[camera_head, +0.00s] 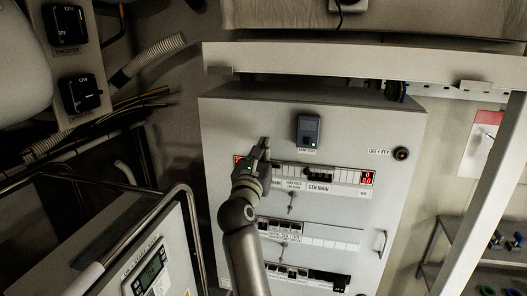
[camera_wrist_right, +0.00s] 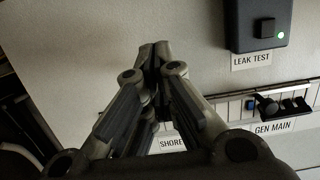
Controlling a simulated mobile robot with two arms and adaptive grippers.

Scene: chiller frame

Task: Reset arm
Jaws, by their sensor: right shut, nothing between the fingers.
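My right gripper (camera_head: 262,152) is in front of the upper left of a grey electrical cabinet (camera_head: 240,118) in the head view. Its fingers are shut with nothing between them. In the right wrist view the closed fingertips (camera_wrist_right: 154,48) point up the plain cabinet face, left of the dark leak test box (camera_wrist_right: 258,22). Whether the fingertips touch the panel cannot be told. The gripper hides part of the left end of the upper breaker row. My left gripper is not in view.
The leak test box (camera_head: 308,131) and the gen main breaker row (camera_head: 318,174) are right of the gripper. A key switch (camera_head: 401,153) sits farther right. A metal tube frame (camera_head: 190,215) and a panel with a display (camera_head: 150,268) stand at lower left. A shelf (camera_head: 450,235) is at right.

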